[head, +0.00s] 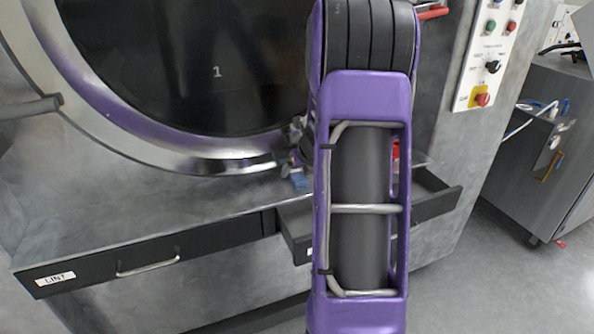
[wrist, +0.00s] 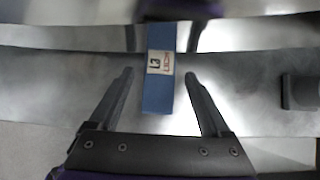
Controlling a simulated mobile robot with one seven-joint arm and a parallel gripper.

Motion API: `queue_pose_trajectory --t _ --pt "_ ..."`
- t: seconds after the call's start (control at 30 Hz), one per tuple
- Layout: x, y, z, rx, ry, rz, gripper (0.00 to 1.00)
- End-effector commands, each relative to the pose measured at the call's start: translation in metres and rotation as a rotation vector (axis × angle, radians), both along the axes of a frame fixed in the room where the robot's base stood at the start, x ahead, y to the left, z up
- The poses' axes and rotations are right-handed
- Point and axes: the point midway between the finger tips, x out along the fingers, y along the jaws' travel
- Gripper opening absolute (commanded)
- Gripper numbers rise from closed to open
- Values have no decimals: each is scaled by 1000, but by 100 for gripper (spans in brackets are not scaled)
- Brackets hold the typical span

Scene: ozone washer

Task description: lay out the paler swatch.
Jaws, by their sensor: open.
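A blue swatch (wrist: 158,100) with a white label reading "L3" and red marks shows in the wrist view, over a shiny metal surface. My gripper (wrist: 160,73) is open, with one finger on each side of the swatch and a gap on both sides. I cannot tell how far the swatch is from the fingers in depth. In the head view a small blue piece (head: 300,181) shows below the round door, beside my arm, and looks like the same swatch. No second swatch is visible to compare shades. My arm hides much of the middle.
The washer's round door (head: 190,70) fills the upper left. A drawer marked LINT (head: 100,264) with a bar handle is at lower left. An open dark drawer (head: 435,205) juts out behind my arm. A control panel (head: 488,50) and a grey cabinet (head: 540,160) stand right.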

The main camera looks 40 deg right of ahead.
Motion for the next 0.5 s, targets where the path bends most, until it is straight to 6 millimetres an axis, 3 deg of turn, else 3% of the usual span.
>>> queue_pose_trajectory --t 0.3,0.5 --pt "-41 11 59 -3 -2 1 81" --pt "-60 15 81 -1 -1 2 81"
